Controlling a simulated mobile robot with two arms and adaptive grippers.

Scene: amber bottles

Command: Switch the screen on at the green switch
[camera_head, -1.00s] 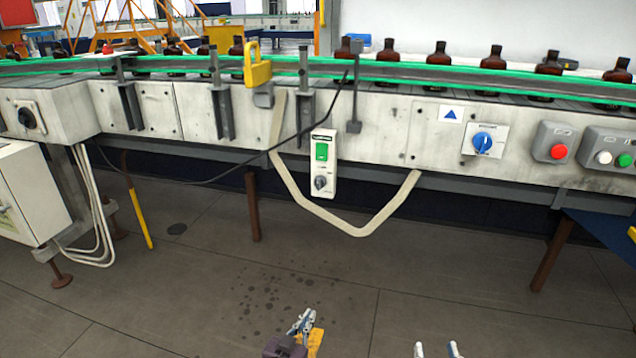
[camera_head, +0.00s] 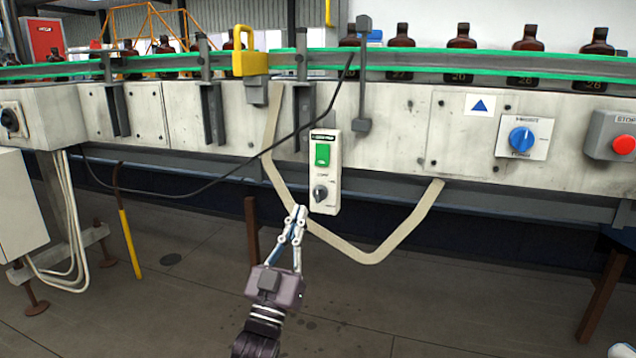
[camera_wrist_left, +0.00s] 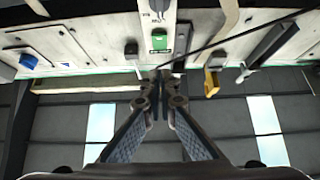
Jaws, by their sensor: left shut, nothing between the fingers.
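The green switch (camera_head: 322,154) sits in the upper part of a pale upright control box on the front of the conveyor. A dark rotary knob (camera_head: 320,193) is below it on the same box. My left gripper (camera_head: 297,209) is shut and empty, just below and left of the box, with its fingertips pointing up. In the left wrist view the green switch (camera_wrist_left: 158,40) appears beyond the shut fingertips (camera_wrist_left: 159,76), apart from them. No screen can be made out. A small pale piece at the lower right edge of the head view may be my right gripper.
A black cable (camera_head: 230,172) hangs left of the box, and a beige strip (camera_head: 385,247) loops below it. A yellow padlock-shaped part (camera_head: 250,62), a blue rotary switch (camera_head: 522,140) and a red stop button (camera_head: 623,145) are nearby. Brown bottles (camera_head: 461,42) line the conveyor.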

